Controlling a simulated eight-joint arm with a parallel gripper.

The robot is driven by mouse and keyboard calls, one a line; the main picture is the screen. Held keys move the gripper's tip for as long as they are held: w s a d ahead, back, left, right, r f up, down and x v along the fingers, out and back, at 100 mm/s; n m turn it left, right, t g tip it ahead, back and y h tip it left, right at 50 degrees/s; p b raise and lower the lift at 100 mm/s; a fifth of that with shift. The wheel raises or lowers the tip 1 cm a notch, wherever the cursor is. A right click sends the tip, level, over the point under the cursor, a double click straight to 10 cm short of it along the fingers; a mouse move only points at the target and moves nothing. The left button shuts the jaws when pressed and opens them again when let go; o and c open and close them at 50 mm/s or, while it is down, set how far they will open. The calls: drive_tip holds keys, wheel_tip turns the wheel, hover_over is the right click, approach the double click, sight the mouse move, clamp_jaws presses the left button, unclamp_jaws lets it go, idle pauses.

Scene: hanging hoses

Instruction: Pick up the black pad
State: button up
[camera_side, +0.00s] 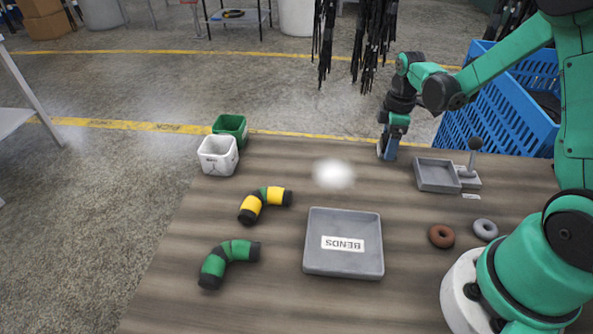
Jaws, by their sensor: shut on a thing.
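My gripper (387,152) points down at the far edge of the table, left of the small grey tray. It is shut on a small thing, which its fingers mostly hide. This is most likely the black pad, but its shape and colour cannot be made out. No separate black pad shows on the bare tabletop. Whether the held thing touches the table cannot be told.
A grey tray marked BENDS (344,263), a yellow-black bend (265,203), a green-black bend (229,262), white (218,155) and green (231,127) bins, a small grey tray (437,175), brown (441,236) and grey (485,229) rings stand around. Black hoses (373,45) hang behind. A white blur covers mid-table.

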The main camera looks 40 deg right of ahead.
wheel_tip(320, 180, up, 20)
idle(0.5)
